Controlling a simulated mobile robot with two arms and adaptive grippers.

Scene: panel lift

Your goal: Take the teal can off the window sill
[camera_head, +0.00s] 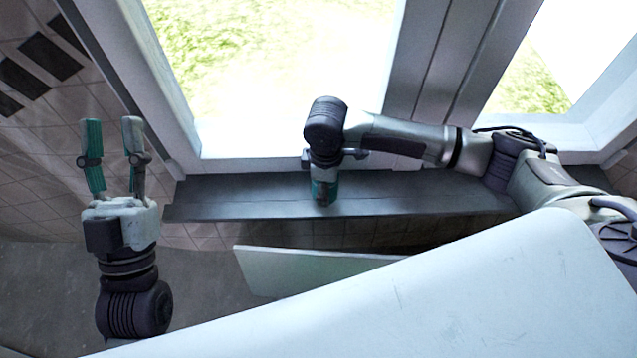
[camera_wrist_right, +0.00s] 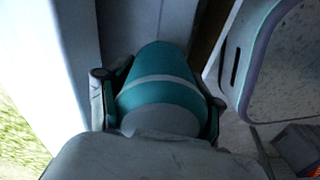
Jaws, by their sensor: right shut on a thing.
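The teal can (camera_head: 331,190) is on or just above the dark window sill (camera_head: 430,194), mostly hidden under my right gripper (camera_head: 322,180) in the head view. In the right wrist view the can (camera_wrist_right: 160,85) is teal with a pale band, between the two fingers of my right gripper (camera_wrist_right: 158,100), which is shut on it. Whether the can touches the sill cannot be told. My left gripper (camera_head: 110,158) is open and empty, left of the sill, with its fingers pointing away from me.
A window with a white frame (camera_head: 280,170) stands right behind the sill. A pale flat panel (camera_head: 310,270) is in front of and below the sill. My large white body part covers the lower right. The sill's left end is bare.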

